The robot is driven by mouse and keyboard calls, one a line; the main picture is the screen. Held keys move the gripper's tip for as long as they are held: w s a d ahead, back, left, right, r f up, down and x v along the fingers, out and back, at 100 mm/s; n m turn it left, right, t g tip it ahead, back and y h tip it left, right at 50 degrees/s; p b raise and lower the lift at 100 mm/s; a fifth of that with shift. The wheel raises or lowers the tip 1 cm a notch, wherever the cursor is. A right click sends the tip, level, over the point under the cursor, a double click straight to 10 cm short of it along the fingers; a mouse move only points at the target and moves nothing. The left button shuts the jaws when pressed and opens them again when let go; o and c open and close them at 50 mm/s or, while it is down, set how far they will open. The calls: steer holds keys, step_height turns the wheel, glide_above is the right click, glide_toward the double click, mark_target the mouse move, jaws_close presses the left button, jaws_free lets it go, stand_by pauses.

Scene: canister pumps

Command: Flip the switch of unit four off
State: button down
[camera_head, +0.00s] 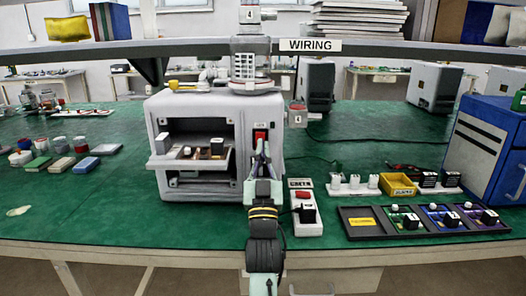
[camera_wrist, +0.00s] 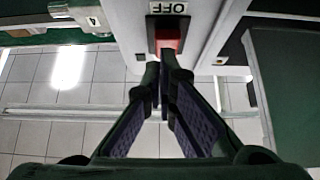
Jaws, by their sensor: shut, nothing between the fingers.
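A light grey box-shaped unit (camera_head: 212,105) stands on the green bench, with a "4" sign (camera_head: 253,15) above it. A red switch (camera_head: 260,136) sits at the right of its front face. In the wrist view the red switch (camera_wrist: 167,43) is beside an upside-down "OFF" label (camera_wrist: 169,8). My gripper (camera_head: 261,148) is shut and empty, its tips at or just in front of the lower part of the switch. The fingertips (camera_wrist: 161,62) partly cover the switch in the wrist view. I cannot tell whether they touch it, nor its exact position.
An open drawer (camera_head: 163,161) with small parts juts from the unit's left front. A power strip with a red switch (camera_head: 303,195) lies right of my gripper. A black tray (camera_head: 357,235) and blue cabinet (camera_head: 485,150) stand farther right. A shelf marked "WIRING" (camera_head: 310,45) crosses above.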

steer(key=b, duration=0.1)
steer(key=t+b, duration=0.1)
steer(key=b, duration=0.1)
steer(key=shift+w+f, duration=0.2)
steer(key=shift+w, duration=0.1)
steer(key=v, duration=0.7)
steer(key=shift+f, duration=0.25)
steer(key=shift+s, duration=0.15)
